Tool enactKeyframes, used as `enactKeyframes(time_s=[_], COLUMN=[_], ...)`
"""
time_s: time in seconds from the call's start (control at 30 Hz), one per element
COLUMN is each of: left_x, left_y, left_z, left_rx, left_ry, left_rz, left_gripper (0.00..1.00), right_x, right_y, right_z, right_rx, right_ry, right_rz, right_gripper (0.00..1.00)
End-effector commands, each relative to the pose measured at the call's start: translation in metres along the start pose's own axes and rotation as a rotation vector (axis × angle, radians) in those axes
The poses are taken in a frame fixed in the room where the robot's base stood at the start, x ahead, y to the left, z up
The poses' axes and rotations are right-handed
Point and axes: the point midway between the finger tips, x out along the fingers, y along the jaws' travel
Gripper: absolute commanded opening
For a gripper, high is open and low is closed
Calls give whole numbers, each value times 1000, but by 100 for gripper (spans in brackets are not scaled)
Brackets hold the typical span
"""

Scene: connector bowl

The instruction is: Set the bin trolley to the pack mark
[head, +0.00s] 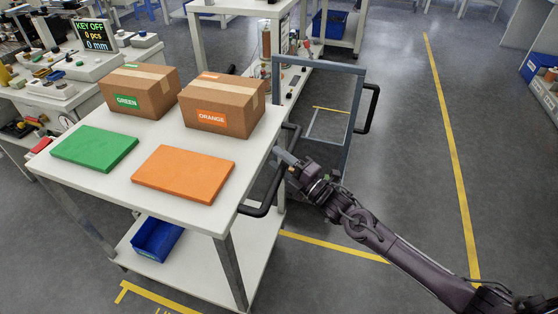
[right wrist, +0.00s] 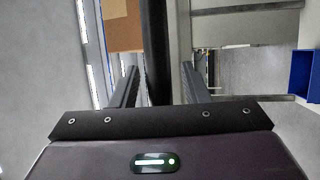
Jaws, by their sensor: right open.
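A white two-deck trolley (head: 190,205) stands at centre left, with a blue bin (head: 157,239) on its lower deck; I take it as the bin trolley. A black loop handle (head: 272,190) sticks out from its right end. My right gripper (head: 284,158) is open at this handle. In the right wrist view, the black handle bar (right wrist: 156,50) runs between the two open fingers; contact cannot be told. Yellow floor marking (head: 150,294) with cut-off lettering lies at the bottom edge; which marking is the pack mark cannot be read. My left gripper is not in view.
On the top deck are a green-labelled box (head: 138,92), an orange-labelled box (head: 222,106), a green pad (head: 95,149) and an orange pad (head: 184,174). A grey-framed cart (head: 361,90) stands just behind my right gripper. The floor (head: 405,130) on the right is clear.

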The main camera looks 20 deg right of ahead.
Motion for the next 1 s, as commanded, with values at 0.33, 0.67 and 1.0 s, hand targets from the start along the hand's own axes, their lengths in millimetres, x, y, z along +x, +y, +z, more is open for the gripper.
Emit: enactKeyframes(time_s=[0.33,0.67,1.0], left_x=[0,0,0], left_y=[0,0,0], left_z=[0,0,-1], left_rx=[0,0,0], left_ry=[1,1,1], left_rz=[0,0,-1], left_gripper=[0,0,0], right_x=[3,2,2], right_y=[0,-1,-1], right_z=[0,0,0], right_rx=[1,1,1], right_ry=[0,0,0], right_rz=[-1,-1,-2], right_gripper=[35,0,0])
